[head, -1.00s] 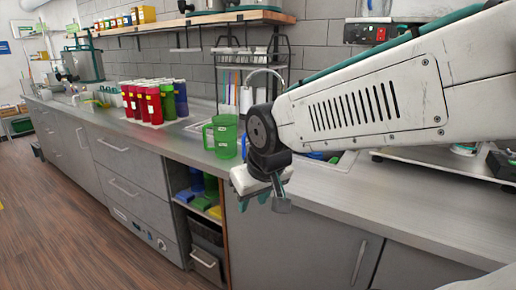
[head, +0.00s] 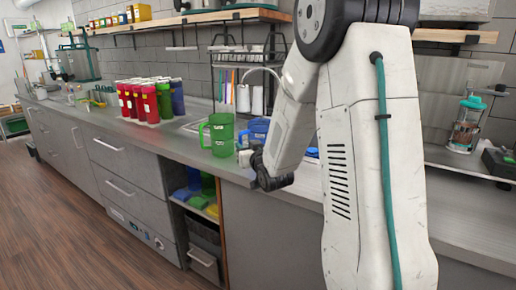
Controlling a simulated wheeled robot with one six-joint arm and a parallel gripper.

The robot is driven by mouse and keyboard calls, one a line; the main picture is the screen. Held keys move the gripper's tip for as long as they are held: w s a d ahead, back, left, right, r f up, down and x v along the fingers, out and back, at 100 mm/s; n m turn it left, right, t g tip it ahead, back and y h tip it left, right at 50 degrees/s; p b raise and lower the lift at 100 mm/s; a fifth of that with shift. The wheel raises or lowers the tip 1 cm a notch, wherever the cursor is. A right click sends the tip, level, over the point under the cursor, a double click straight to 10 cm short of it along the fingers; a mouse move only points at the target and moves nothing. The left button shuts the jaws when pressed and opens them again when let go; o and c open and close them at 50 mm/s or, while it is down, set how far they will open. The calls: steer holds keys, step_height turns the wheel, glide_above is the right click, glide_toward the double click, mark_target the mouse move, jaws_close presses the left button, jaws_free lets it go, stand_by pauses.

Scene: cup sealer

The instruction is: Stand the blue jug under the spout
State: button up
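The blue jug (head: 257,130) stands on the counter just right of the green jug (head: 220,135), and my arm covers part of its right side. A thin curved pale spout (head: 262,71) rises behind it near the wire rack, partly hidden by my arm. My gripper (head: 246,157) is at the counter's front edge, below and in front of the blue jug in the picture. Only a small white part of it shows beside the dark wrist. Its fingers cannot be made out, nor whether it touches the jug.
Several red, green and blue bottles (head: 150,101) stand in a group left of the green jug. A wire rack (head: 243,80) is behind the jugs. A clear container with a teal lid (head: 467,123) stands at the right. My arm hides much of the right counter.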

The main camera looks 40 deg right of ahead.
mark_target(241, 142)
steer(key=x, duration=0.4)
steer(key=shift+w+f, duration=0.25)
steer(key=shift+w, duration=0.1)
steer(key=shift+w+d, duration=0.15)
steer(key=shift+w, duration=0.5)
steer(key=shift+r, duration=0.1)
jaws_close()
